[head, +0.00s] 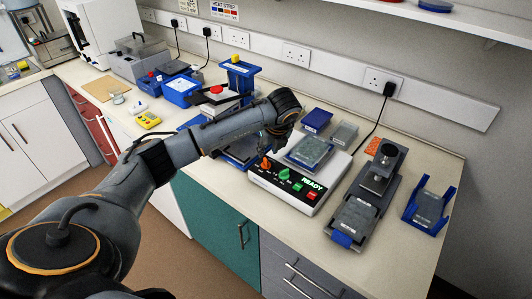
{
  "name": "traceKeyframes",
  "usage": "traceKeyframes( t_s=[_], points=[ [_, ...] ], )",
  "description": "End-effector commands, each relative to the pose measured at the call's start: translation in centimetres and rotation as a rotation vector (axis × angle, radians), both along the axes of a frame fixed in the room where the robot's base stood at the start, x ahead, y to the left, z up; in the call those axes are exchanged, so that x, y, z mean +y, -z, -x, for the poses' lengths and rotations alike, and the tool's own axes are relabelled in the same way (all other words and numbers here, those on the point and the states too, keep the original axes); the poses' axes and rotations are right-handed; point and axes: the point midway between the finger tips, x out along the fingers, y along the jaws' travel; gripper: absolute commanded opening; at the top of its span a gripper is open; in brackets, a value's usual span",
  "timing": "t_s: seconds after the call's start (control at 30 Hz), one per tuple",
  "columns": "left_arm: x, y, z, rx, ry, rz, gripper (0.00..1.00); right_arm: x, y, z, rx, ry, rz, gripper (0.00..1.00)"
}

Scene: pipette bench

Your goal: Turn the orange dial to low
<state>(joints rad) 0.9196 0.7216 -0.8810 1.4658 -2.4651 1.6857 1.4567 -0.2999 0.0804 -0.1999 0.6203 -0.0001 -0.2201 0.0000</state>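The orange dial (265,163) sits at the left of the front panel of a white and black device (295,204). The dial is small here, and I cannot read which mark it points to. A green dial (284,175) is to its right, and the panel reads READY. My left arm reaches in from the left, and my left gripper (278,142) is just above and behind the orange dial, seemingly apart from it. Its fingers are dark, small and partly hidden by the wrist, so their opening is unclear. My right gripper is out of view.
A grey plate (309,152) lies on top of the device. A dark grey stand (365,205) and a blue holder (429,208) are to the right. A blue box (316,120) is behind. The white bench (399,264) is clear at the front right.

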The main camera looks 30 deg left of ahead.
Motion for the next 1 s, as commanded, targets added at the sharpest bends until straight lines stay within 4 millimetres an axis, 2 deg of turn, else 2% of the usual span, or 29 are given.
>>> traceKeyframes(
  t_s=[0.03, 0.3, 0.47, 0.7, 0.73, 0.87, 1.0],
  points=[
    [0.3, 0.8, -0.1, 0.005, -0.002, 0.000, 0.31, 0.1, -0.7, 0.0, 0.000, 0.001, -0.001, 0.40],
    [1.5, 4.5, -1.1, 0.002, 0.001, 0.001, 0.31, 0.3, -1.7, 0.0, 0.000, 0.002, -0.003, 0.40],
    [1.7, 5.4, -1.3, 0.001, 0.003, 0.001, 0.31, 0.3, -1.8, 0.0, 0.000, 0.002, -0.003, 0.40],
    [1.8, 5.5, -1.3, 0.000, 0.004, 0.001, 0.31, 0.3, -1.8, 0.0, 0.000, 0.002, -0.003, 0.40],
    [1.8, 5.5, -1.3, 0.000, 0.004, 0.001, 0.29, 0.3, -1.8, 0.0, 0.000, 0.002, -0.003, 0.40],
    [1.8, 5.5, -1.3, 0.000, 0.004, 0.001, 0.03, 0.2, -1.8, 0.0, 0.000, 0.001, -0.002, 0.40],
    [1.8, 5.5, -1.3, 0.000, 0.003, 0.001, 0.00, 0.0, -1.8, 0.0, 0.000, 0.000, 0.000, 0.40]
  ],
)
